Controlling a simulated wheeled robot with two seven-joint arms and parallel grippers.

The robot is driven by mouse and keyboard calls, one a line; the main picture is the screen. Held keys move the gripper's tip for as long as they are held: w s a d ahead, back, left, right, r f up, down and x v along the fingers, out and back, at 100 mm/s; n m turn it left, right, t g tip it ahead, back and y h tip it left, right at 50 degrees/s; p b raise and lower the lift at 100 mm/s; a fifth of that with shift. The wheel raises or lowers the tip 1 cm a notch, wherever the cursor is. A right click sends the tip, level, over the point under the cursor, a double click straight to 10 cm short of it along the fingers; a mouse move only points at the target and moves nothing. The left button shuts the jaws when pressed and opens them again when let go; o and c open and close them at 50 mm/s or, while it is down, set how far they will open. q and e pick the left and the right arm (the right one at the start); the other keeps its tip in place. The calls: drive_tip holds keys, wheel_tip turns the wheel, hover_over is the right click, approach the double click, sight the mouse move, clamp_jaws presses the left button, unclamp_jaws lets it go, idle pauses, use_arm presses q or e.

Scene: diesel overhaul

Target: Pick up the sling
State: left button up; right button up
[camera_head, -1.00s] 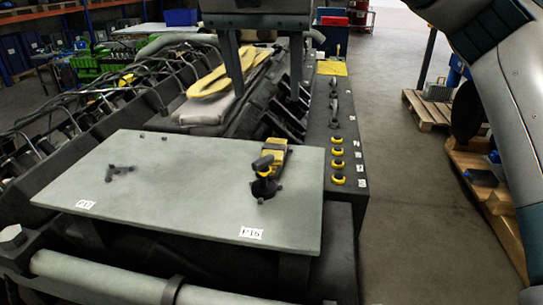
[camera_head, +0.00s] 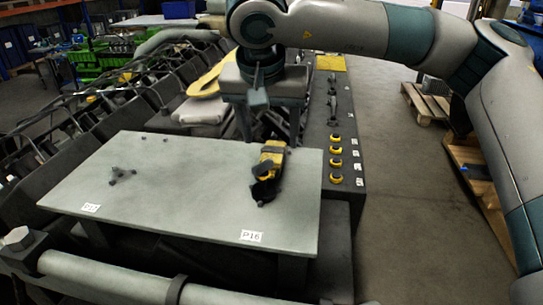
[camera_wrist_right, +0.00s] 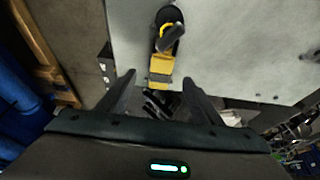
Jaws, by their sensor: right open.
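A flat yellow sling (camera_head: 207,80) lies looped on a pale grey pad on the engine, left of my right gripper in the head view. My right arm and gripper cover its right part. My right gripper (camera_head: 268,125) is open and empty, pointing down behind the far edge of the grey plate. In the right wrist view the open fingers (camera_wrist_right: 157,80) spread on either side of the near end of a yellow-and-black tool (camera_wrist_right: 162,65), which lies beyond the fingertips; the gap in height is hard to tell. The left gripper is not in view.
The grey plate (camera_head: 150,200) carries the yellow-and-black tool (camera_head: 268,165), a small dark part (camera_head: 120,174) and labels. A dark rail (camera_head: 335,130) with yellow-ringed buttons runs along its right. The floor (camera_head: 410,200) farther right is clear up to the pallets.

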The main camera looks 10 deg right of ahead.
sight(271, 154)
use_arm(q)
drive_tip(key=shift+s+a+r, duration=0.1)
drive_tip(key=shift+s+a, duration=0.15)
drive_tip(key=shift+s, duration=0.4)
use_arm(e)
drive_tip(key=shift+w+d+f, duration=0.1)
drive_tip(key=shift+w+f, duration=0.2)
drive_tip(key=shift+f, duration=0.35)
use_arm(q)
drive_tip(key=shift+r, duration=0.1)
use_arm(e)
drive_tip(key=shift+w+f+p, duration=0.3)
drive_tip(key=shift+f+p, duration=0.15)
drive_tip(key=shift+p, duration=0.3)
drive_tip(key=p+x, duration=0.1)
drive_tip(key=x, duration=0.2)
drive_tip(key=shift+w+r+p, duration=0.1)
drive_tip(key=shift+w+p, duration=0.05)
drive_tip(key=shift+p, duration=0.2)
drive_tip(key=shift+w+f, duration=0.15)
drive_tip(key=shift+f, duration=0.4)
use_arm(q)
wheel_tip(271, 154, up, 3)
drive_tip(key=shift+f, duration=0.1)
use_arm(e)
drive_tip(key=c, duration=1.4)
